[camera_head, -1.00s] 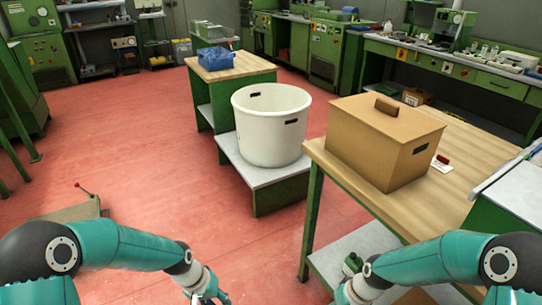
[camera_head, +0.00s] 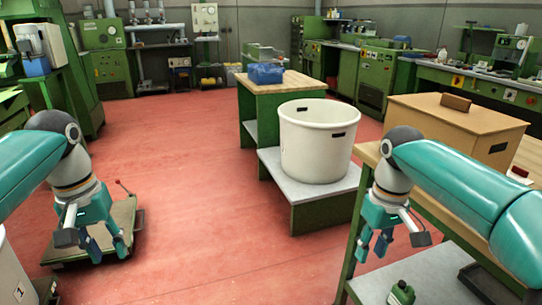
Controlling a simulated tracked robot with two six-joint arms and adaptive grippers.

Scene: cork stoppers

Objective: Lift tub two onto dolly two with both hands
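A large white tub (camera_head: 308,160) with dark handle slots stands upright on a low grey-topped step (camera_head: 310,192) in the middle; I see no number on it. A low green dolly (camera_head: 70,252) with a red-tipped lever is on the floor at left; its number cannot be read. My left gripper (camera_head: 106,252) hangs in front of the dolly in the picture, fingers apart and empty. My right gripper (camera_head: 373,250) hangs to the right of and nearer than the white tub, fingers apart and empty. Neither gripper touches the tub.
Part of another white container (camera_head: 12,275) marked 1 shows at lower left. A wooden-topped table (camera_head: 370,153) with a brown lidded box (camera_head: 455,125) is at right. A blue crate (camera_head: 265,73) sits on a bench behind the tub. Red floor between dolly and step is clear.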

